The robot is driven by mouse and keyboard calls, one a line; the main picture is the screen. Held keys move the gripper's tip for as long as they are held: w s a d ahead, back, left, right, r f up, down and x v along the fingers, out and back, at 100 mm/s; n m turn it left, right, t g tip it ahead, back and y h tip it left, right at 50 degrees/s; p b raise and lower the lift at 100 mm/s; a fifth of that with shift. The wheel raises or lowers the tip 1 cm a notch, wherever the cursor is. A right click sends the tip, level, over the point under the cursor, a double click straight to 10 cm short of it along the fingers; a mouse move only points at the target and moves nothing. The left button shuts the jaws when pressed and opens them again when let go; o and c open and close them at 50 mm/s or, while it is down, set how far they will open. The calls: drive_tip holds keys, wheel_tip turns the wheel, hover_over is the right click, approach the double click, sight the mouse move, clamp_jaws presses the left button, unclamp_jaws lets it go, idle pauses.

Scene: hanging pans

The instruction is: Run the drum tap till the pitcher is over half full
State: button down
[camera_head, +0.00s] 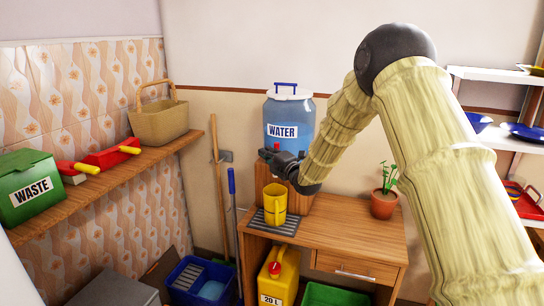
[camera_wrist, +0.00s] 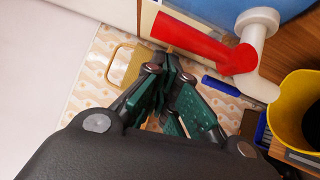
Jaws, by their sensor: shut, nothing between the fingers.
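The blue drum (camera_head: 290,112) labelled WATER stands on a wooden block on the desk. Its white tap (camera_wrist: 262,62) with a red lever (camera_wrist: 200,42) fills the upper part of the wrist view. The yellow pitcher (camera_head: 274,204) stands upright below the tap on a grey drip tray (camera_head: 284,229). The pitcher (camera_wrist: 290,112) also shows at the wrist view's right edge; its inside is dark and I cannot tell the water level. No stream shows. My gripper (camera_wrist: 172,62) is shut and empty, close beside the red lever; I cannot tell if they touch. In the head view my gripper (camera_head: 268,155) is in front of the drum's lower part.
A potted plant (camera_head: 384,196) stands on the desk's right. A yellow 20 L can (camera_head: 279,278) and a green crate (camera_head: 330,294) are below. A left shelf holds a green WASTE box (camera_head: 31,189) and a basket (camera_head: 158,122). A blue-handled pole (camera_head: 232,200) leans left of the desk.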

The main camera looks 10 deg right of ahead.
drive_tip(key=s+b, duration=0.2)
drive_tip(key=s, duration=0.7)
drive_tip(key=s+f+m+g+h+p, duration=0.1)
drive_tip(key=s+f+m+g, duration=0.25)
drive_tip(key=s+f, duration=0.6)
drive_tip(key=s+d+f+m+g+h, duration=0.15)
drive_tip(key=s+f+m, duration=0.3)
drive_tip(key=f, duration=0.95)
drive_tip(key=s+a+f+m+g+h+p, duration=0.1)
drive_tip(key=s+f+m+g+h, duration=0.2)
drive_tip(key=s+f, duration=0.65)
drive_tip(key=s+f+m+g, duration=0.3)
drive_tip(key=s+f+m, duration=0.1)
drive_tip(key=s, duration=0.8)
drive_tip(key=s+f+m+g+p, duration=0.1)
drive_tip(key=s+f+m+g, duration=0.2)
drive_tip(key=s+f, duration=0.4)
drive_tip(key=s+f+m+g, duration=0.3)
drive_tip(key=s+f+m, duration=0.2)
drive_tip(key=s, duration=1.3)
drive_tip(key=shift+s+f+g+h+p, duration=0.15)
drive_tip(key=shift+f+g+h+p, duration=0.2)
drive_tip(key=shift+h, duration=0.1)
drive_tip(key=shift+d, duration=0.1)
